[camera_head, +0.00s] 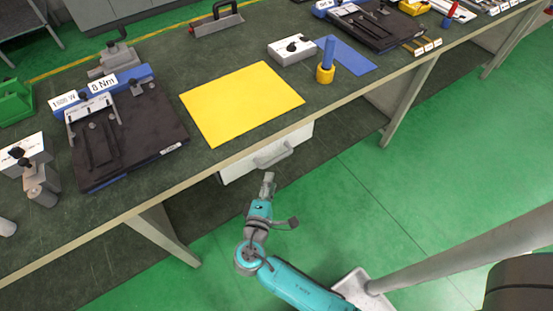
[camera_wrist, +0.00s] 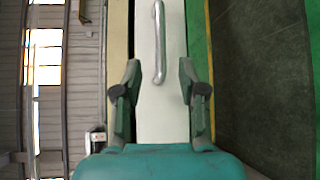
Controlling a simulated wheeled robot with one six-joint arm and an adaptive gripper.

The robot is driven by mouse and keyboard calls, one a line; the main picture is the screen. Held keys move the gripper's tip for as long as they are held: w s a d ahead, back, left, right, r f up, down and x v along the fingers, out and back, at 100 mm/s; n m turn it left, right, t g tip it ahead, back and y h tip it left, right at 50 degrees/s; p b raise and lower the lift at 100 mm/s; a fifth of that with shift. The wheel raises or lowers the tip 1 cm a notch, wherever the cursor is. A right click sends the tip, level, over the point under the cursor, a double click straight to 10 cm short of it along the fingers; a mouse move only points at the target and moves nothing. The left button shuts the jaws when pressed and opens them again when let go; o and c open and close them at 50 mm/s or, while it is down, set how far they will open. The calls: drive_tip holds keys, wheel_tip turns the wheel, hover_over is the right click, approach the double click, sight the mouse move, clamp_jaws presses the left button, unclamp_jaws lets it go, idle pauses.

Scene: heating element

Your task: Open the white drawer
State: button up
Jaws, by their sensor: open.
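The white drawer (camera_head: 240,169) is under the front edge of the workbench, below the yellow sheet, and looks shut. Its grey bar handle (camera_head: 273,155) is on the front face. My gripper (camera_head: 268,178) is in front of the drawer, a little below and apart from the handle. In the wrist view the white drawer front (camera_wrist: 172,125) fills the middle, and the handle (camera_wrist: 159,45) runs up the picture beyond and between the two open fingers. My gripper (camera_wrist: 160,85) is open and empty there.
The workbench (camera_head: 160,200) has a front edge above my gripper and a leg (camera_head: 165,233) at left. The green floor (camera_head: 450,130) at right is open.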

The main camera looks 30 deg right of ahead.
sight(276, 160)
drive_tip(key=x, duration=1)
clamp_jaws()
